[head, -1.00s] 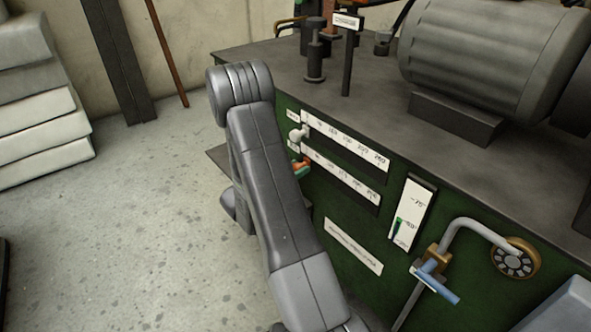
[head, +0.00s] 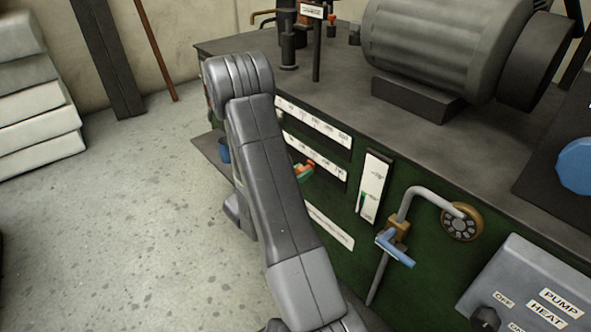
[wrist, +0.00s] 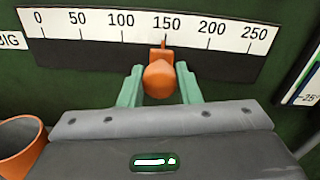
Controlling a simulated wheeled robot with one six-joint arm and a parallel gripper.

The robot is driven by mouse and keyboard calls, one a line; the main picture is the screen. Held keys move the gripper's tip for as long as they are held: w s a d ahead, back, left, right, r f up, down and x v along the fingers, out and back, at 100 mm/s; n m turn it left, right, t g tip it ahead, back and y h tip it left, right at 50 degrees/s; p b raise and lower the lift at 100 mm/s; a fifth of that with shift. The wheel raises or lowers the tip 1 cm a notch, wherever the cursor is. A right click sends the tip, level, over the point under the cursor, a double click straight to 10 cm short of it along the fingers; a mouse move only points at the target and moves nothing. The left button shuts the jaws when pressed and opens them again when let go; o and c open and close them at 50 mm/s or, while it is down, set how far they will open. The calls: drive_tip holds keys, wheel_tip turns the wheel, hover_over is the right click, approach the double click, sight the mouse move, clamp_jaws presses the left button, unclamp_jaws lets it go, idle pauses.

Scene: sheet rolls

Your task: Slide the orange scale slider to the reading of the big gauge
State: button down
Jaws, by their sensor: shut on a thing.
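The orange slider (wrist: 160,75) sits on the lower scale marked BIG (wrist: 100,24), its pointer close to the 150 mark in the wrist view. My gripper (wrist: 160,88) has its two green fingers on either side of the slider knob and is shut on it. In the head view the orange slider (head: 310,163) shows near the middle of the lower scale (head: 326,172), with my green gripper (head: 303,171) at it, partly behind my arm. I cannot make out the big gauge's face or reading in either view.
The upper scale (head: 315,125) lies above, its left end hidden by my arm. Right of the scales are a white vertical gauge (head: 374,180) and a pipe with a blue-handled valve (head: 394,246). An orange cup (wrist: 18,145) is at the wrist view's lower left.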

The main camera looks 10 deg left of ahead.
drive_tip(key=shift+s+d, duration=0.15)
drive_tip(key=c, duration=1.1)
unclamp_jaws()
drive_tip(key=shift+o, duration=0.2)
drive_tip(key=p+v, duration=0.3)
drive_tip(key=v, duration=1.1)
drive_tip(key=shift+b+x, duration=1.5)
drive_tip(key=shift+x, duration=5.5)
